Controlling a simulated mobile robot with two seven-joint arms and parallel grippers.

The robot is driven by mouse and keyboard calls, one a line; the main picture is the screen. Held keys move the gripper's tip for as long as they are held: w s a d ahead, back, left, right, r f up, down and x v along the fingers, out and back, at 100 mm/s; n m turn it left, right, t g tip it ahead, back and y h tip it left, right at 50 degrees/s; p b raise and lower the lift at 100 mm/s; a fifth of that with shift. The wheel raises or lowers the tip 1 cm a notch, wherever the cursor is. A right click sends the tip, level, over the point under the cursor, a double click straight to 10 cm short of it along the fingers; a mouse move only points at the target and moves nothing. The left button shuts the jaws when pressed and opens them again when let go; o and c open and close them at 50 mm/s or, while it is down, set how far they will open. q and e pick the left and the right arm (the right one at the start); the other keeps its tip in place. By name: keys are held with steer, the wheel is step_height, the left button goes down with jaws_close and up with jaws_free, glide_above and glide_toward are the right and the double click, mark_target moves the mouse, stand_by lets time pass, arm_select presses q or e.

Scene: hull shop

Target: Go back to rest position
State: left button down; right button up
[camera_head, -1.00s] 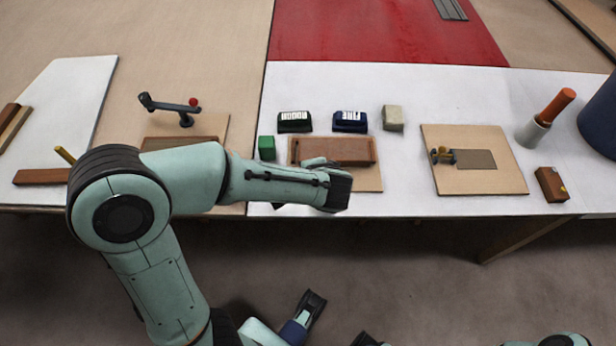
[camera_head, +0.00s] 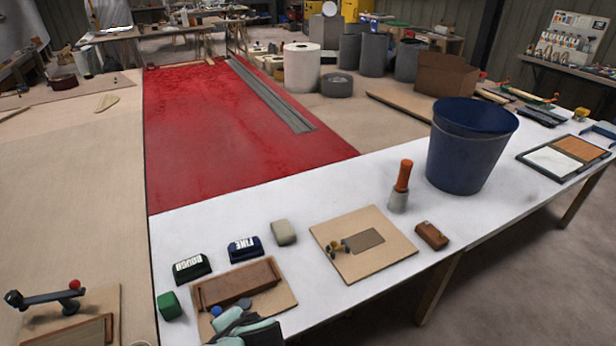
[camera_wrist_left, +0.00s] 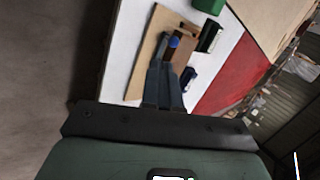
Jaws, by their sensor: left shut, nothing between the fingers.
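My left gripper (camera_wrist_left: 166,78) is shut and empty in the left wrist view, with its two dark fingers together. Beyond its tips is the wooden board with the brown block (camera_wrist_left: 178,47), with a round blue piece (camera_wrist_left: 173,42) close by. In the head view, teal parts of my left arm show at the bottom edge, in front of the brown tray-like block (camera_head: 236,285) on its board. I cannot tell whether the fingers touch anything. My right gripper is out of view.
On the white bench top are a ROUGH block (camera_head: 191,268), a FINE block (camera_head: 244,249), a green block (camera_head: 169,305), a beige block (camera_head: 283,232), a board with a grey plate (camera_head: 362,245), an orange-handled tool (camera_head: 402,185) and a blue bucket (camera_head: 470,145). A red sheet (camera_head: 230,140) lies behind.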

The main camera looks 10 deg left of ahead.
arm_select(q)
steer(key=s+d+f+n+g+h+p, duration=0.2)
steer(key=s+d+f+g+h+p, duration=0.15)
steer(key=f, duration=0.75)
steer(key=s+d+f+n+g+h+p, duration=0.1)
steer(key=s+d+f+g+h+p, duration=0.3)
steer(key=f, duration=0.7)
steer(key=s+f+n+t+h+p, duration=0.1)
steer(key=s+f+n+p, duration=0.2)
steer(key=s+f+n, duration=0.5)
steer(key=shift+s+a+f+n+t+h, duration=0.25)
steer(key=shift+f+n+t+h, duration=0.1)
steer(key=shift+f+n, duration=0.25)
